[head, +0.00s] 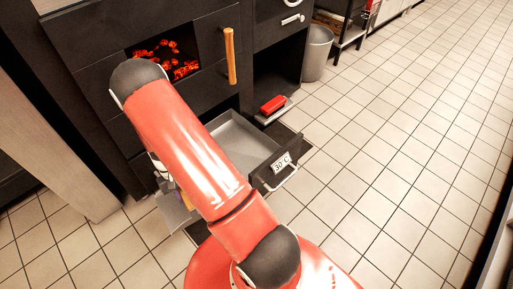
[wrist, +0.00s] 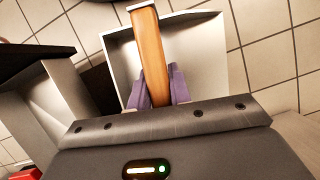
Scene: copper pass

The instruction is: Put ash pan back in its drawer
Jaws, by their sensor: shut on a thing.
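In the wrist view the purple fingers of my gripper (wrist: 158,88) are shut on the wooden handle of the ash pan (wrist: 207,55), a pale grey open pan. In the head view my arm hides most of the pan (head: 177,214) and gripper (head: 186,199); a grey part shows to the left of the arm, apparently above the floor. The drawer (head: 234,132) stands pulled out from the black stove, grey inside, with a labelled dark front and a handle. What shows of its inside is empty. The drawer side (wrist: 55,90) shows at left in the wrist view. The pan is outside the drawer.
The stove's glowing firebox (head: 166,58) with an orange upright handle (head: 230,55) is above the drawer. A red block (head: 273,104) lies on a low ledge behind it. A grey bin (head: 317,53) stands further back. The tiled floor at right is clear.

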